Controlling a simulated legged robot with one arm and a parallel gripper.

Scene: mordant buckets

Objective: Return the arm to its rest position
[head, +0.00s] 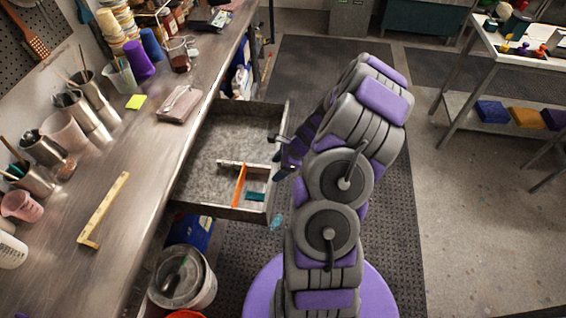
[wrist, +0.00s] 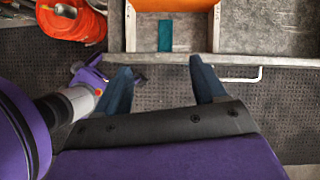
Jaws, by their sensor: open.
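My purple and grey arm (head: 340,190) stands in the middle of the head view, folded upward beside the open drawer. In the head view my gripper (head: 282,155) is at the drawer's right edge, partly hidden behind my arm. In the wrist view my gripper (wrist: 162,75) has its two dark blue fingers spread apart with nothing between them. The drawer's front edge (wrist: 240,60) and its light handle (wrist: 245,76) lie just beyond the fingertips. I cannot tell whether the fingers touch them.
The open drawer (head: 205,207) holds an orange divider (head: 240,186) and a teal piece (head: 255,196). The steel workbench (head: 140,200) runs along the left, crowded with cups. A bucket (head: 182,278) stands below. A metal side table (head: 480,45) is at right; the floor between is clear.

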